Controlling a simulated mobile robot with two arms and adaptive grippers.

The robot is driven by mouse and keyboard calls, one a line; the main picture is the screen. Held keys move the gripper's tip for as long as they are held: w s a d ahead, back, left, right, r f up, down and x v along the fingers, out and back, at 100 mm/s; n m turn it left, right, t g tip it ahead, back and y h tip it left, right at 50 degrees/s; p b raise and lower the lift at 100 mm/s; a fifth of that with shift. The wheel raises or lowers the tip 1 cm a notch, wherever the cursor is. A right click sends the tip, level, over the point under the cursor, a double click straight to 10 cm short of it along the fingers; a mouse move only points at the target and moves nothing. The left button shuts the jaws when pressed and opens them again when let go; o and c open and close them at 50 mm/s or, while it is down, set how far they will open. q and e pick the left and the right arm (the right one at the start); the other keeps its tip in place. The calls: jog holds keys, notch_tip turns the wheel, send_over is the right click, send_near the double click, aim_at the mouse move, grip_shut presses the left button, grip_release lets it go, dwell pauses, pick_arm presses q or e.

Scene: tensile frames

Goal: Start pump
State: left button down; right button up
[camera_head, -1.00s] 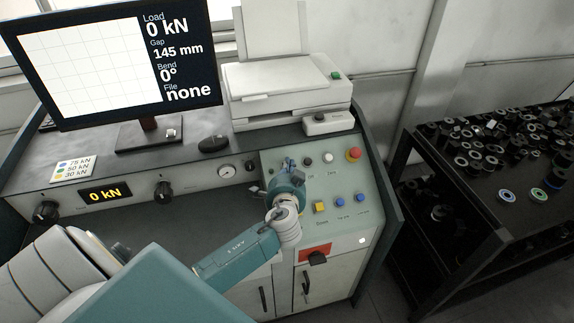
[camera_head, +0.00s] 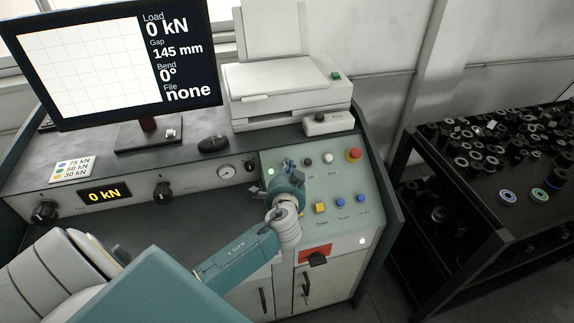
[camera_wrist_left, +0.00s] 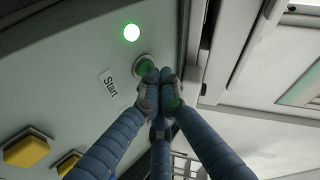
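The sloped control panel (camera_head: 337,222) carries the start button, which is hidden behind my gripper in the head view. In the left wrist view the green start button (camera_wrist_left: 144,64) sits in a metal ring beside a "Start" label (camera_wrist_left: 108,82). A green lamp (camera_wrist_left: 131,32) glows near it; the lamp also shows lit in the head view (camera_head: 271,170). My left gripper (camera_wrist_left: 160,76) has its blue fingers closed together and empty, with the tips over the button, partly covering it. It also shows at the panel in the head view (camera_head: 285,166). My right gripper is not in view.
A monitor (camera_head: 80,62) reads 0 kN. A printer (camera_head: 280,88) stands behind the panel. A dark rack of round parts (camera_head: 486,190) is at the right.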

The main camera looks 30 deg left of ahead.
pick_arm(q)
jog(key=shift+s+r, duration=0.1)
notch_tip(320, 180, up, 5)
jog(key=s+d+p, duration=0.2)
jog(key=p, duration=0.2)
jog(key=shift+d+p, duration=0.25)
jog(key=shift+p, duration=0.1)
dwell(0.4)
